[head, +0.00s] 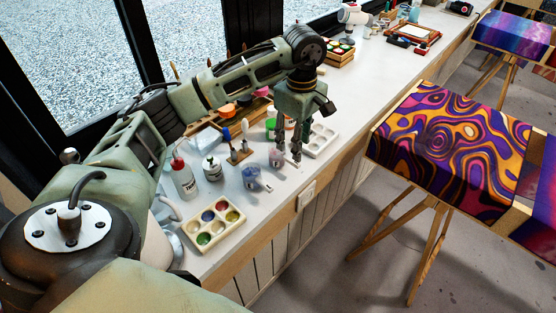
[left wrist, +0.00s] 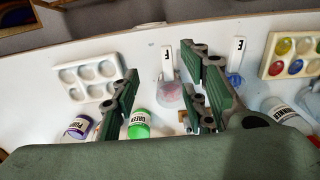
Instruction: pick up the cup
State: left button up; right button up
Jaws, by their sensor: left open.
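A small clear cup with pinkish contents (head: 276,157) stands on the white counter, with a white labelled stick in it. It also shows in the left wrist view (left wrist: 170,92), between my finger pads in the picture. A similar clear cup with blue contents (head: 252,177) stands nearby; it shows to the right in the left wrist view (left wrist: 235,82). I cannot tell which of the two the task means. My left gripper (head: 289,157) is open, pointing down close beside the pinkish cup, with nothing between its fingers. My right gripper is not in view.
A palette with colored paints (head: 214,225) lies at the counter's near end, and an empty white palette (head: 321,140) beyond the gripper. Bottles (head: 184,178) and (head: 213,168) stand behind.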

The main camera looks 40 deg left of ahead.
aim_at(293, 161)
pick_arm(q)
notch_tip(293, 161, down, 3)
jog(key=shift+s+r+p, duration=0.1)
jog(key=shift+r+p, duration=0.05)
jog(key=shift+p, duration=0.3)
jog(key=shift+s+f, duration=0.15)
jog(key=shift+f, duration=0.2)
jog(key=f, duration=0.1)
jog(key=f+p, duration=0.1)
jog(key=f, duration=0.1)
jog(key=shift+s+a+f+p, duration=0.1)
jog(key=shift+a+f+p, duration=0.2)
jog(key=shift+f, duration=0.45)
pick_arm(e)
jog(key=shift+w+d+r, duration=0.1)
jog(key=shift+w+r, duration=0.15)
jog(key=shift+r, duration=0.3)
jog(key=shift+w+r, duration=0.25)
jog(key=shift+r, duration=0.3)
pick_arm(q)
jog(key=shift+c, duration=0.2)
grip_shut()
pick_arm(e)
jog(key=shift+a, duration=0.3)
